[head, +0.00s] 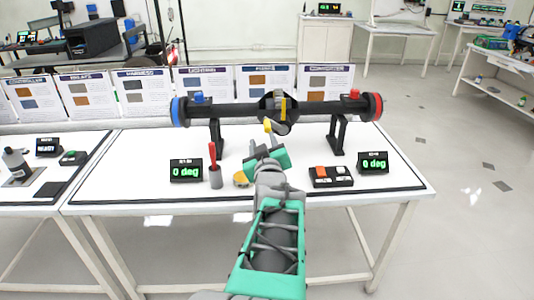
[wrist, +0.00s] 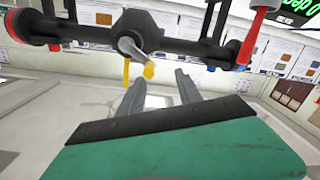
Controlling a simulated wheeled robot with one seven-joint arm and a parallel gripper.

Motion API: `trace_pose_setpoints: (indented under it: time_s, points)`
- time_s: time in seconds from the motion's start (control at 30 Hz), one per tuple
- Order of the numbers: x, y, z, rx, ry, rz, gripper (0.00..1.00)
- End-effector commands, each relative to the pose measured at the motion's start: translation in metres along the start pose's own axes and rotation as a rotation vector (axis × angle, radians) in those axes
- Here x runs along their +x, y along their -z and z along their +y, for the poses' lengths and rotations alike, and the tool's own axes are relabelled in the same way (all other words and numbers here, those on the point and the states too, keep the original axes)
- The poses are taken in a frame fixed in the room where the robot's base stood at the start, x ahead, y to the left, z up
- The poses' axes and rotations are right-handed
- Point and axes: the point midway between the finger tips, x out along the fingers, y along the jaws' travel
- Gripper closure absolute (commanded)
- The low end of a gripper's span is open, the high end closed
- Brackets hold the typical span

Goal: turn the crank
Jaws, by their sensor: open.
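A black axle (head: 325,108) lies across two black stands on the white table, with a rounded housing at its middle. A grey crank arm (head: 281,128) with a yellow knob (head: 267,125) shows at the front of the housing. In the wrist view, the grey crank arm (wrist: 132,49) and its yellow knob (wrist: 149,70) are just beyond my fingertips. My gripper (head: 265,148) is open and empty, in front of and slightly below the crank. In the wrist view my gripper's two grey fingers (wrist: 159,85) are apart, with nothing between them. My gripper hides part of the table.
Two displays read 0 deg, one at left (head: 187,170) and one at right (head: 373,163). A grey cup (head: 215,178) with a red-handled tool stands left of my gripper. A button box (head: 331,176) sits to the right. Poster boards (head: 208,83) line the table's back.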

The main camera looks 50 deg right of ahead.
Motion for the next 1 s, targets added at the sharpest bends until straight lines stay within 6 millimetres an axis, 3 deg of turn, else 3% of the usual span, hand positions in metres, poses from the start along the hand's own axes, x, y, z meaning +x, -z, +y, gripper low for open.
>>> trace_pose_setpoints:
  time_s: [0.1, 0.5, 0.83, 1.0]
  points:
    - [0.005, -0.005, 0.019, -0.01, -0.052, 0.031, 0.59]
    - [0.071, 0.0, 0.021, -0.01, -0.049, 0.03, 0.59]
    - [0.078, 0.001, 0.022, -0.009, -0.05, 0.03, 0.59]
    - [0.077, 0.0, 0.021, -0.009, -0.05, 0.03, 0.73]
